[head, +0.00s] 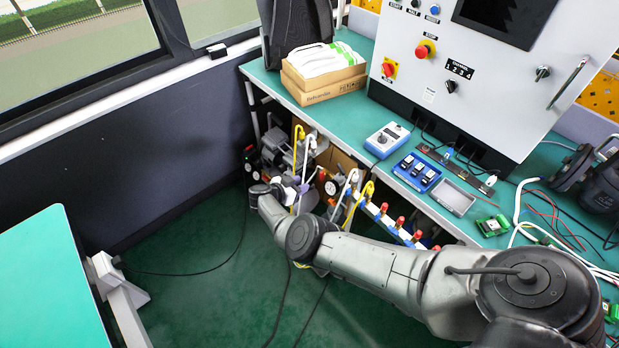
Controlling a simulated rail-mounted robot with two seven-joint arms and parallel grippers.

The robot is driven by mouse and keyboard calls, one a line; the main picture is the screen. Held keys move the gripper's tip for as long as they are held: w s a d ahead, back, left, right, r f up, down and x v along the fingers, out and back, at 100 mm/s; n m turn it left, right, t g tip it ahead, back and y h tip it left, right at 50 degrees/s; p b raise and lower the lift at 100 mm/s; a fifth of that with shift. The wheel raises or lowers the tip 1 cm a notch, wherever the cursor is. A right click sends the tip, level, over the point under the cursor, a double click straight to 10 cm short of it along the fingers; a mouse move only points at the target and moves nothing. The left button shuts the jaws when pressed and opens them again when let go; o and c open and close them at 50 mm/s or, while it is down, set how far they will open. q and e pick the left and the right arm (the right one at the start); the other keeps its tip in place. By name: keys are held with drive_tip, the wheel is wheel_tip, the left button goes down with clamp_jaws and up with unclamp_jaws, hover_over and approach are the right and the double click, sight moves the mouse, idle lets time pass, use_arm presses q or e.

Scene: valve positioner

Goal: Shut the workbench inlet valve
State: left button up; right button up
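My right arm reaches in from the lower right, its wrist low in front of the pipework under the green workbench (350,110). My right gripper (291,186) is small and partly lost among the pipes; I cannot tell whether it is open or touches anything. My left gripper is not in view.
A row of red-topped fittings (400,222) runs along the bench front, beside my forearm. A white control cabinet (470,70) and cardboard boxes (322,88) stand on the bench. Cables lie on the open green floor (200,260). Another green table (45,280) is at left.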

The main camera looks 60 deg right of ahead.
drive_tip(key=shift+p+v, duration=0.3)
drive_tip(key=shift+v, duration=1.7)
